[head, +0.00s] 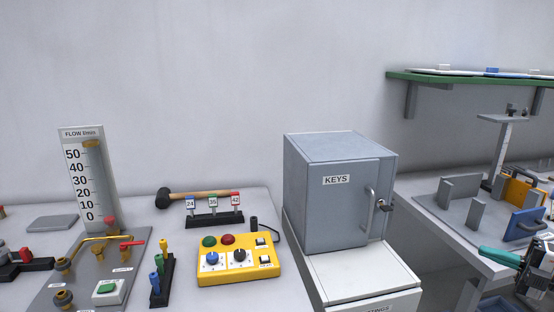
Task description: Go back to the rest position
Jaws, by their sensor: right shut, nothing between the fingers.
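My right gripper (505,258) comes in at the lower right edge of the head view, in front of the right-hand table. It is shut with nothing held; its teal part points left, and the rest is cut off by the picture edge. My left gripper is not in view. The task names no object to handle.
A grey KEYS cabinet (318,215) stands shut in the middle on a white unit (360,270). The left table carries a flow gauge (88,180), a hammer (200,194) and a yellow control box (238,262). The right table (428,208) holds metal fixtures below a green shelf (450,78).

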